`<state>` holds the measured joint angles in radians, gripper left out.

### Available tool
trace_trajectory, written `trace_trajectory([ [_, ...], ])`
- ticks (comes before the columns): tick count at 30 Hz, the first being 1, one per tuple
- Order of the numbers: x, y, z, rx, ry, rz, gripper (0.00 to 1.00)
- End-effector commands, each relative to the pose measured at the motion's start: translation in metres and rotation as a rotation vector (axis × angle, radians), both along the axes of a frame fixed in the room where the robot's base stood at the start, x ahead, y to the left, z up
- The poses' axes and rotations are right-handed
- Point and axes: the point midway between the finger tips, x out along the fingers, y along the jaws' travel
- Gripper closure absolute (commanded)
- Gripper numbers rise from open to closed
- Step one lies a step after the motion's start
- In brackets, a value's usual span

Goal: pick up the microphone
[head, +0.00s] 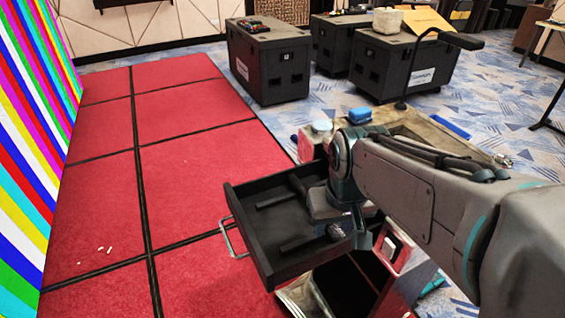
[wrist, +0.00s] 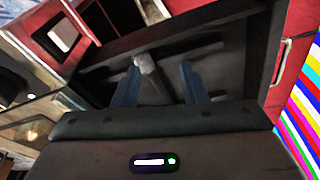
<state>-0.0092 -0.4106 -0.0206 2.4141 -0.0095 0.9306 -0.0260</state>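The microphone (wrist: 146,64) appears to be the thing with a pale grey head and dark handle in the wrist view. It lies in the open black drawer (wrist: 232,38), between my fingers. My gripper (wrist: 158,82) is open, with a bluish finger on each side of it and visible gaps. In the head view, the drawer (head: 262,245) is pulled out, and my gripper reaches down into its right part. A small round dark end (head: 335,232) shows by my gripper there; it may be the microphone. My wrist hides much of that area.
The drawer handle (head: 232,240) sticks out to the left. The cabinet top (head: 425,128) behind my arm holds a blue item (head: 360,115). Black cases (head: 268,62) stand at the back. The red floor panels (head: 200,165) are mostly clear, beside the striped video wall (head: 25,130).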

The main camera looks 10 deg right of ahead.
Motion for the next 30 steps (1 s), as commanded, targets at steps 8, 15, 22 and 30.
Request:
trace_trajectory([
  [8,0.071,0.007,0.051,-0.018,0.117,0.183,0.61],
  [15,0.114,0.006,0.067,-0.028,0.186,0.286,0.61],
  [22,0.126,0.005,0.061,-0.03,0.209,0.316,0.61],
  [30,0.125,0.004,0.009,-0.03,0.213,0.314,0.61],
])
